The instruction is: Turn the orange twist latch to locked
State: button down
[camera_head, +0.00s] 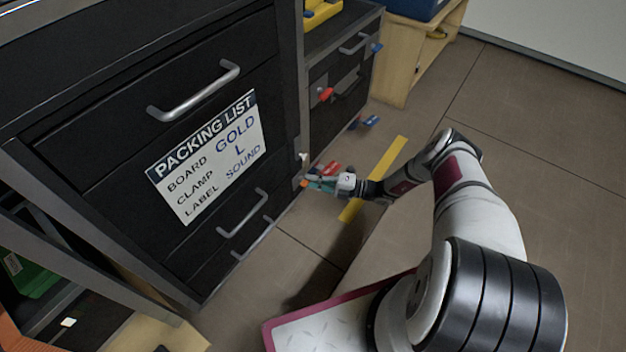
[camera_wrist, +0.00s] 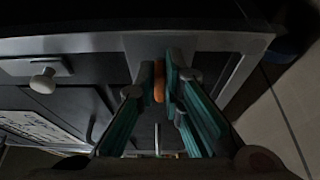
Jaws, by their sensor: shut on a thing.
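The orange twist latch (camera_wrist: 158,82) sits on the grey metal edge of the black cabinet, between my gripper's fingertips in the wrist view. My gripper (camera_wrist: 160,85) has teal fingers and is shut on the latch, with one finger on each side. In the head view my gripper (camera_head: 308,183) reaches the right edge of the cabinet, and only a small bit of the orange latch (camera_head: 303,183) shows. Most of the latch is hidden by the fingers, and I cannot read its lock position.
The black cabinet (camera_head: 90,135) has metal drawer handles and a packing list (camera_head: 210,155). A white knob (camera_wrist: 43,80) stands left of the latch. A second cabinet behind has a red latch (camera_head: 325,94) and a blue latch (camera_head: 376,48). Floor with a yellow strip (camera_head: 385,165) lies to the right.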

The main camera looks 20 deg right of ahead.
jog(key=shift+f, duration=0.1)
jog(key=c, duration=1.7)
grip_release()
jog(key=v, duration=1.2)
